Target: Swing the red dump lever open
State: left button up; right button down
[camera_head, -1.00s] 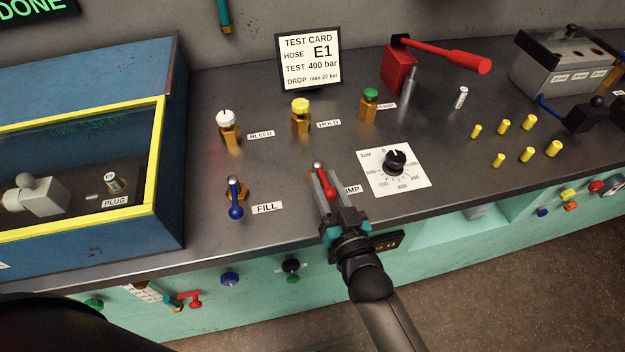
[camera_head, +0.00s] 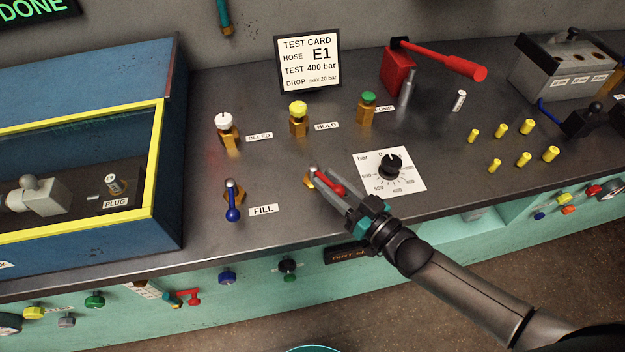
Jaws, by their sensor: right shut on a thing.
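The red dump lever (camera_head: 335,188) is on the bench, on a brass valve body (camera_head: 308,180) with a silver pivot. Its handle points to the lower right, at a slant to the bench's front edge. My right gripper (camera_head: 325,182) is shut on the red dump lever, with its fingers lying along both sides of the handle. The gripper and its wrist cover the dump label and part of the lever. My left gripper is not in view.
The blue-handled fill lever (camera_head: 233,200) is to the left. The gauge dial card (camera_head: 410,182) lies close on the right. Bleed (camera_head: 225,124), hold (camera_head: 298,114) and green (camera_head: 367,103) knobs stand behind. A blue guard box with yellow frame (camera_head: 150,160) fills the left.

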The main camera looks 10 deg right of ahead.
jog(key=shift+f, duration=0.1)
dwell(0.4)
jog(key=c, duration=0.6)
grip_release()
jog(key=shift+c, duration=0.2)
jog(key=p+v, duration=0.1)
jog(key=v, duration=1.4)
jog(key=shift+d, duration=0.3)
jog(key=shift+c, duration=0.3)
